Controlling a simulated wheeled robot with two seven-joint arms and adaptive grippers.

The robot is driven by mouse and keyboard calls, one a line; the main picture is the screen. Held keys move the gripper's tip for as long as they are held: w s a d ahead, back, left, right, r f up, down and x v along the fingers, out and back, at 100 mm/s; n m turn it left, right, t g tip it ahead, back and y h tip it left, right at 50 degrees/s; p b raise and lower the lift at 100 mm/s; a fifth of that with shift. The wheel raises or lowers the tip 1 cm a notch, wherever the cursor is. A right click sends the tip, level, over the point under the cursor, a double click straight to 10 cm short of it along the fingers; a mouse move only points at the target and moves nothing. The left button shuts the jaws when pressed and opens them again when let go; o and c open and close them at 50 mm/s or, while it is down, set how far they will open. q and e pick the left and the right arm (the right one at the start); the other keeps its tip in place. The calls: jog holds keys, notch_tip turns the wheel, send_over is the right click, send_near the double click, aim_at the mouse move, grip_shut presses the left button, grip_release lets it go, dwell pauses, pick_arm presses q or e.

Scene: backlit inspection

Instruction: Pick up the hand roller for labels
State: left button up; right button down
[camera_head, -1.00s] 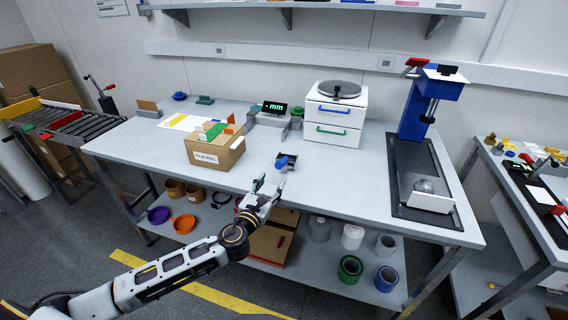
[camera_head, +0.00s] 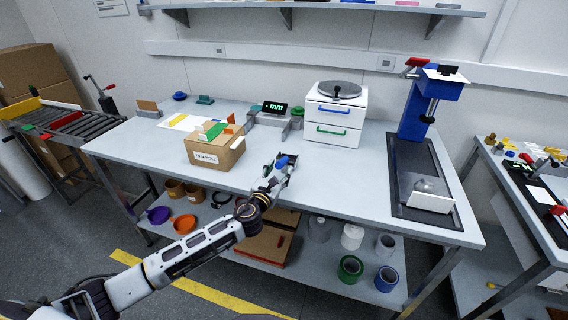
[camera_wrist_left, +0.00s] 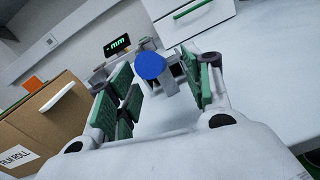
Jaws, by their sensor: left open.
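The hand roller, a small item with a round blue end and dark and grey parts, lies near the front edge of the table. Its blue end shows in the head view (camera_head: 281,162) and in the left wrist view (camera_wrist_left: 150,66). My left gripper (camera_head: 277,167) is at the roller, coming from the front of the table. In the left wrist view its green-padded fingers (camera_wrist_left: 160,88) stand apart, with the blue end between and just beyond them. I cannot tell whether a finger touches it. Part of the roller is hidden. My right gripper is not in view.
The grey table (camera_head: 330,185) has free room right of the roller. An open cardboard box (camera_head: 205,155) stands to the left, also close in the left wrist view (camera_wrist_left: 45,118). White drawers (camera_head: 335,115) and a small display (camera_head: 274,107) stand behind. A blue press (camera_head: 412,115) is farther right.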

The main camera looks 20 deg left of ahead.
aim_at(283, 161)
pick_arm(q)
jog(key=shift+w, duration=0.4)
jog(key=shift+w, duration=2.6)
jog(key=c, duration=1.1)
